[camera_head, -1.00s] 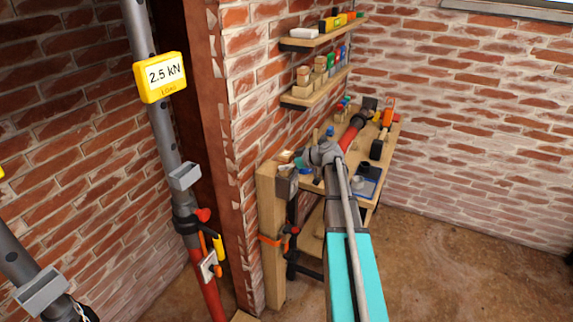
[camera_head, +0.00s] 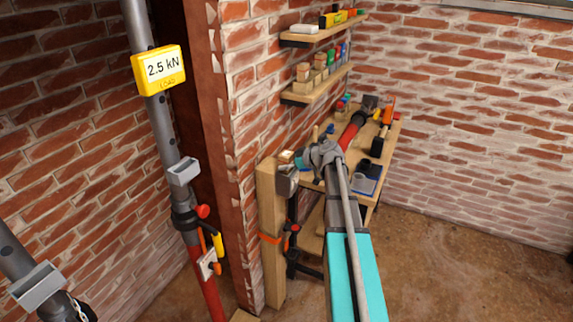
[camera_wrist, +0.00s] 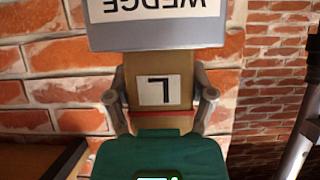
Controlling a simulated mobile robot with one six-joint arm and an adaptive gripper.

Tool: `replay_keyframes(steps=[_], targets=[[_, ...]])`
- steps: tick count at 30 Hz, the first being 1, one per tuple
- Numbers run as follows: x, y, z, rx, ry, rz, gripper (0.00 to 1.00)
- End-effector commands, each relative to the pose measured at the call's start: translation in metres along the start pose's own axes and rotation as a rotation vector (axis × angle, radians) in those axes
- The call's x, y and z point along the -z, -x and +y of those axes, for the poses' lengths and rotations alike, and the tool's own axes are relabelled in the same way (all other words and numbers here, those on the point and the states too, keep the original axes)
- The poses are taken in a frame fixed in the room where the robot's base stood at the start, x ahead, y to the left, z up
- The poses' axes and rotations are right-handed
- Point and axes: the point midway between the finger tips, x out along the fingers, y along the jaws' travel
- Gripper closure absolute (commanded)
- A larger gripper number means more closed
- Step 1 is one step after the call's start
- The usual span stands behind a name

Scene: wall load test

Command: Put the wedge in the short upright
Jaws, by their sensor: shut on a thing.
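The wedge (camera_wrist: 158,92) is a wooden block marked L, with a red band near my palm. My gripper (camera_wrist: 160,96) is shut on it, one finger on each side. A grey pocket labelled WEDGE (camera_wrist: 155,30) covers the wedge's far end in the wrist view, its lettering upside down; how deep the wedge sits in it is hidden. In the head view the short upright (camera_head: 272,215) is a wooden post with an orange strap. The grey pocket (camera_head: 287,181) is on its upper part, with pale wood just above it beside my gripper (camera_head: 298,160).
A steel prop (camera_head: 150,110) with a yellow load display (camera_head: 159,70) reading 2.5 kN stands left. A workbench (camera_head: 350,155) with tools is behind my arm, below two wall shelves (camera_head: 325,85). Brick walls are close behind the post. The floor at right (camera_head: 450,260) is clear.

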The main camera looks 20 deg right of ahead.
Motion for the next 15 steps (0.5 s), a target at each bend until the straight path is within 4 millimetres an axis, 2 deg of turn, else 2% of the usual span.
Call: replay_keyframes(steps=[8, 9, 12, 13, 15], targets=[[-0.0001, 0.0, 0.0, 0.0, 0.0, 0.0, 0.8], [-0.0001, 0.0, 0.0, 0.0, 0.0, 0.0, 0.22], [-0.0001, 0.0, 0.0001, 0.0, 0.0, 0.0, 0.04], [-0.0001, 0.0, 0.0001, 0.0, 0.0, 0.0, 0.0], [-0.0001, -0.0001, 0.0, 0.0, 0.0, 0.0, 0.0]])
